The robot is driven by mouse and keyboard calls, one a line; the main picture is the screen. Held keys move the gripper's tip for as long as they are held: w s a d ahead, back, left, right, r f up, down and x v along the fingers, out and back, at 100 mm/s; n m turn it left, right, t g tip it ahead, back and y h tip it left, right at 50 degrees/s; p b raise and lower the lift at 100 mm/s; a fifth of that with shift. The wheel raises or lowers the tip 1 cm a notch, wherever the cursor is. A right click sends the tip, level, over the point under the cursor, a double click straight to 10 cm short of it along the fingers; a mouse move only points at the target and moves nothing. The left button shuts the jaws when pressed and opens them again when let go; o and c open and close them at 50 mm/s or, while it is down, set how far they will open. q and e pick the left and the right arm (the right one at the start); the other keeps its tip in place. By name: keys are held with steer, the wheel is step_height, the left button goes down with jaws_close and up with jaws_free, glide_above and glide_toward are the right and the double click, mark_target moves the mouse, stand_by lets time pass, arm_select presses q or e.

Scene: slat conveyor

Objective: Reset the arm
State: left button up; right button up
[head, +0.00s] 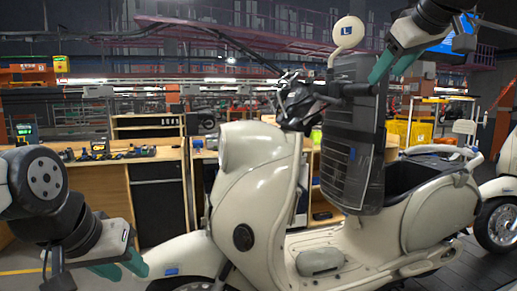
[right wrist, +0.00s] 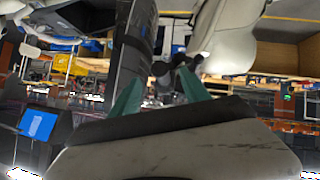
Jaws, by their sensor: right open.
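A cream scooter (head: 262,160) stands in the middle of the head view, with dark handlebars (head: 305,100) and a round mirror marked L (head: 347,32). My left gripper (head: 132,274) is at the lower left, beside the front fender, with its teal fingers apart and nothing seen between them. My right gripper (head: 385,76) is at the upper right, by the near handlebar grip (head: 358,90), fingers apart. In the right wrist view, the right gripper's fingers (right wrist: 160,88) are spread, with a dark handlebar part seen between them. I cannot tell its distance from them.
A dark ribbed case (head: 350,145) stands upright on the scooter, close below my right gripper. A wooden workbench (head: 105,180) with tools is behind at the left. A yellow bin (head: 412,132) and another scooter (head: 499,215) are at the right.

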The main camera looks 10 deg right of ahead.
steer(key=s+a+f+g+y, duration=0.1)
steer(key=s+a+f, duration=0.1)
steer(key=a+f, duration=0.6)
steer(key=s+a+f+m+g+y, duration=0.1)
steer(key=s+a+f+g, duration=0.1)
steer(key=a+f, duration=0.7)
steer(key=s+a+f+m+g+y, duration=0.1)
steer(key=a+f, duration=0.7)
steer(key=f, duration=1)
steer(key=shift+s+a+f+g+y, duration=0.2)
steer(key=shift+s+g+y, duration=0.25)
steer(key=shift+s, duration=0.35)
steer(key=shift+r, duration=0.1)
